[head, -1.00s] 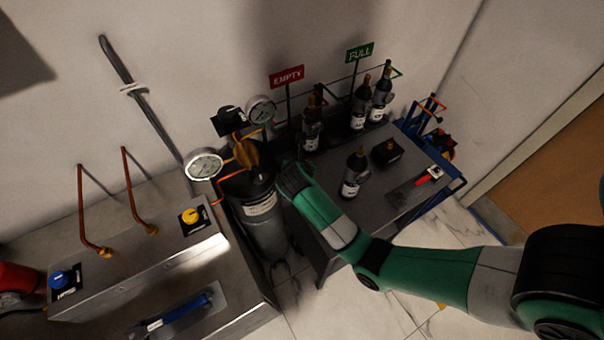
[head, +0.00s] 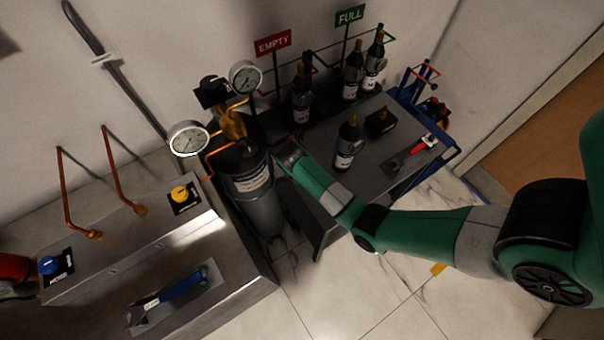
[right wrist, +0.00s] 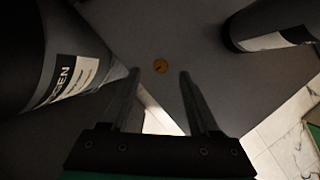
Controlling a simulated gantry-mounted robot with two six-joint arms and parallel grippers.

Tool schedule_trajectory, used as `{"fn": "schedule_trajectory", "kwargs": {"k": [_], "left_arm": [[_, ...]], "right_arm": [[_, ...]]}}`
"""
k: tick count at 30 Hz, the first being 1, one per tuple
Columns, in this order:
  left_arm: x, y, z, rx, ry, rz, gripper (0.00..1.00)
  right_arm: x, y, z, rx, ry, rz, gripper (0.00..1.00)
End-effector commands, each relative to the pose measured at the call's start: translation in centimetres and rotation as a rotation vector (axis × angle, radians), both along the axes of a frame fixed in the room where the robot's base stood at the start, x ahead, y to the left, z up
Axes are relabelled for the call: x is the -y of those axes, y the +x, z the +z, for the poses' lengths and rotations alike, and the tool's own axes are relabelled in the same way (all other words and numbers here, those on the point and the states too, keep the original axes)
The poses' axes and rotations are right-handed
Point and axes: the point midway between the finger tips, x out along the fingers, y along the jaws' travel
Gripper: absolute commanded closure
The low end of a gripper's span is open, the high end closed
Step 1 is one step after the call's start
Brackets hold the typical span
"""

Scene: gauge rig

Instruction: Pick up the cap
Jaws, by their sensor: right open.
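A small round orange-brown disc, which looks like the cap (right wrist: 161,66), lies on the grey table top (right wrist: 200,40) in the right wrist view. My right gripper (right wrist: 160,76) is open, with its two fingers on either side of the line to the cap and nothing between them. The cap appears just past the fingertips; I cannot tell the height gap. In the head view my right arm reaches in between the large grey cylinder (head: 260,203) and the table, and the cap is not discernible there. My left gripper is not in view.
The labelled cylinder stands close left of the gripper in the right wrist view (right wrist: 45,55). A dark bottle (head: 346,150) stands on the table to the right. More bottles stand behind, near the red EMPTY sign (head: 272,42) and green FULL sign (head: 349,14).

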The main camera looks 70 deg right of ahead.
Motion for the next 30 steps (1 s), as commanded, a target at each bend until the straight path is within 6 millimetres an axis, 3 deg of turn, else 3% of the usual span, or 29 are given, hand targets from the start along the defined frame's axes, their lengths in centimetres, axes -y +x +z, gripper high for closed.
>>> {"fn": "schedule_trajectory", "kwargs": {"k": [1, 6, 14, 24, 30], "left_arm": [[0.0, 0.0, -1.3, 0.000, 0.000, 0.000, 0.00], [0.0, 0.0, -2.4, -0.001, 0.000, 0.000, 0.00], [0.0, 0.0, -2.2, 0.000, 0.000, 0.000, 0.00], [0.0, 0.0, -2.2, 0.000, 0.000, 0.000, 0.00], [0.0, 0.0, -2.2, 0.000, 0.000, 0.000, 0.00]], "right_arm": [[0.4, 0.0, -1.6, -0.003, 0.002, -0.002, 0.39], [1.3, 0.1, -3.6, -0.001, 0.002, -0.001, 0.39], [1.4, 0.2, -3.5, 0.000, 0.001, 0.000, 0.40], [1.4, 0.2, -3.5, 0.000, 0.000, 0.000, 1.00], [1.4, 0.2, -3.5, 0.000, 0.000, 0.000, 1.00]]}}
